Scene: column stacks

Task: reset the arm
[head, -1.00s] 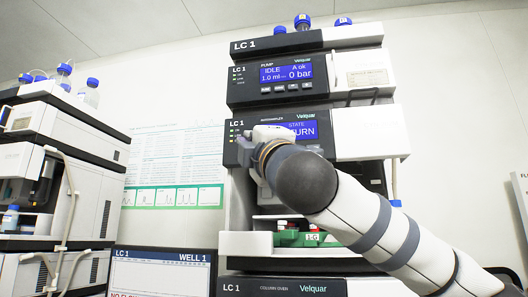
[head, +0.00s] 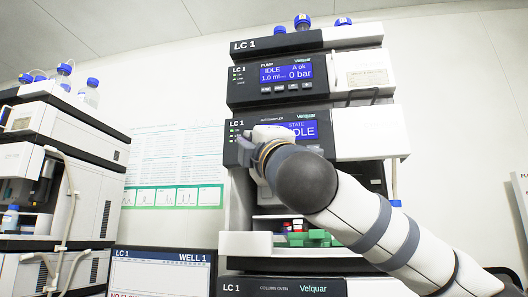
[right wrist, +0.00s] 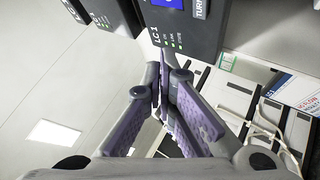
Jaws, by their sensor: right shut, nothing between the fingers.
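My right arm reaches up from the lower right in the head view, in front of the LC 1 stack. The LC 1 panel (right wrist: 176,38) is just beyond the fingertips there. My left gripper is in neither view.
Below the arm, a green rack (head: 318,240) with red-capped and other vials sits in the open autosampler bay. A second instrument stack (head: 50,140) stands at the left. A monitor (head: 160,272) marked WELL 1 is between them. A poster (head: 170,150) hangs behind.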

